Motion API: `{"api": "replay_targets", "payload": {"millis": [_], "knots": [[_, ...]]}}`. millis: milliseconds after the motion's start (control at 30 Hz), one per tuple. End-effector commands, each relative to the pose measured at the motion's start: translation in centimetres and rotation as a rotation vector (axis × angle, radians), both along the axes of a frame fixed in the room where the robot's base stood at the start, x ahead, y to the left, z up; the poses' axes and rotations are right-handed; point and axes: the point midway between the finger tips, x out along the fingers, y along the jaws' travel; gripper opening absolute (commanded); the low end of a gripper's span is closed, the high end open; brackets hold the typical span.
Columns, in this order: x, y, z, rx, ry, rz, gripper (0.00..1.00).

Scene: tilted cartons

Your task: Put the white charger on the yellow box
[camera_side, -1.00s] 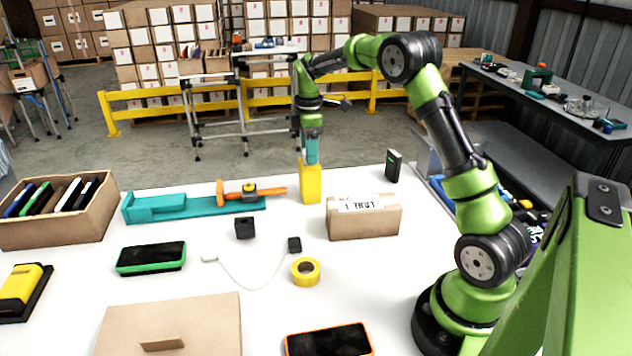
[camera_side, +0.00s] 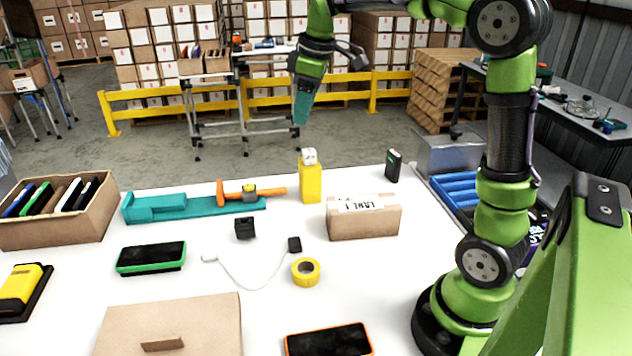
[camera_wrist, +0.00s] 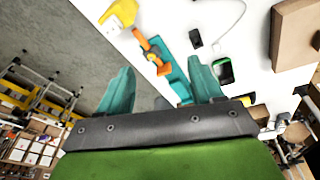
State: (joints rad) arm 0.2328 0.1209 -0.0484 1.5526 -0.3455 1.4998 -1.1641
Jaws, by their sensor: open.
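The white charger (camera_side: 310,157) sits on the top end of the upright yellow box (camera_side: 311,184), near the back edge of the white table. In the wrist view the charger (camera_wrist: 112,27) and part of the yellow box (camera_wrist: 126,5) show at the top edge. My gripper (camera_side: 301,112) is up in the air above and slightly left of the box, clear of the charger. In the wrist view its two teal fingers (camera_wrist: 160,72) are spread apart with nothing held between them.
A cardboard box with a label (camera_side: 363,218) stands right of the yellow box. A teal tray (camera_side: 150,208) and an orange hammer (camera_side: 265,192) lie to its left. A black device (camera_side: 393,166) stands at the back right. A yellow tape roll (camera_side: 306,271) lies in front.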

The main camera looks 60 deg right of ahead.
Motion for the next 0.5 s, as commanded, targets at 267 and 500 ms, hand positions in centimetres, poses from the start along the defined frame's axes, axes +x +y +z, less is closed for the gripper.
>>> {"api": "replay_targets", "payload": {"millis": [267, 500], "knots": [[-10.1, 9.1, -0.2, 0.216, -0.213, -0.383, 0.66], [-15.8, 12.6, -3.5, 0.415, -0.298, -0.635, 0.66]]}}
